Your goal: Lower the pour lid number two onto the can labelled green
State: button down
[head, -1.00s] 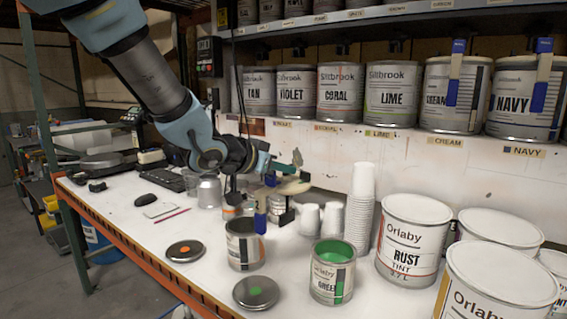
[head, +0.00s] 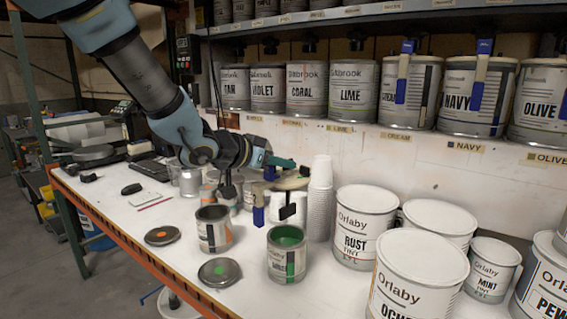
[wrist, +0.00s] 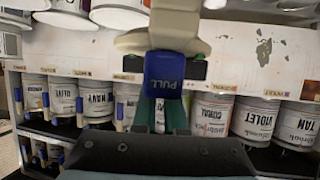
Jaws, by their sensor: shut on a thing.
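My gripper (head: 273,168) is shut on a beige pour lid (head: 292,184) with a blue tag and dark parts hanging below. In the wrist view the same pour lid (wrist: 178,28) shows its blue tag reading PULL, between the teal fingers of my gripper (wrist: 162,95). No number is readable on it. The green can (head: 287,262) stands upright and open on the bench, with green paint inside and a green mark on its label. The lid is in the air, apart from the can, above it in the head picture. Its depth relative to the can is unclear.
An open grey can (head: 213,236) stands left of the green can. Two flat lids, one orange-dotted (head: 163,236) and one green-dotted (head: 219,274), lie on the bench. White cup stacks (head: 320,205) stand behind; a large RUST can (head: 362,232) stands to the right.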

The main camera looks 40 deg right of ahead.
aim_at(283, 219)
jog(key=shift+f+b, duration=5.5)
jog(key=shift+f, duration=1.75)
jog(key=shift+f, duration=0.6)
jog(key=c, duration=0.9)
grip_release()
jog(key=v, duration=1.1)
jog(key=shift+w+b, duration=0.1)
jog(key=shift+b, duration=0.25)
jog(key=shift+f, duration=0.1)
